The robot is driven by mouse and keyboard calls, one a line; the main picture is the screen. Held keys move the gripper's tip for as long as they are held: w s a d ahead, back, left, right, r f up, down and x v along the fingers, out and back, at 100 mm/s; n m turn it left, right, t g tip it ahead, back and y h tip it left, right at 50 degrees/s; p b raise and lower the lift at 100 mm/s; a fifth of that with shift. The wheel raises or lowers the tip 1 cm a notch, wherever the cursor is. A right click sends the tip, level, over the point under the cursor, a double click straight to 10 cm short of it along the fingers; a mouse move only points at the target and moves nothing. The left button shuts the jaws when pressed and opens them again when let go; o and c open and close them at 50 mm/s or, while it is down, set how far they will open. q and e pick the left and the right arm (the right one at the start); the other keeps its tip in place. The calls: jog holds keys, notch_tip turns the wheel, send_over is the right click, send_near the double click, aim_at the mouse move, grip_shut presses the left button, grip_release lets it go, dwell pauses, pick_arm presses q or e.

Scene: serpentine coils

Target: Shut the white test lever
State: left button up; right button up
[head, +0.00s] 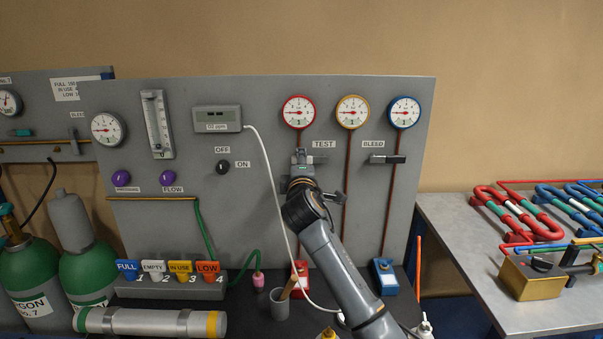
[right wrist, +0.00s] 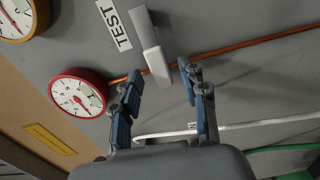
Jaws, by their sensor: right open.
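The white test lever (right wrist: 156,62) is on the grey panel beside the TEST label (right wrist: 113,23). In the right wrist view it lies just ahead of my fingertips, apparently within the gap between them; I cannot tell whether they touch. In the head view the lever (head: 301,153) shows only in part above my gripper, below the red gauge. My right gripper (right wrist: 164,82) is open, with one blue-padded finger on each side. In the head view my right gripper (head: 304,170) faces the panel and hides part of the lever and pipe. My left gripper is not in view.
The bleed lever (head: 388,159) is to the right, under the blue gauge (head: 404,112). The red gauge (right wrist: 77,97) is close to my right gripper. A white cable (head: 272,190) hangs left of my right arm. Bottles and a cup (head: 280,302) stand below.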

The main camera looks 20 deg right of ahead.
jog(key=v, duration=1.1)
jog(key=shift+s, duration=0.3)
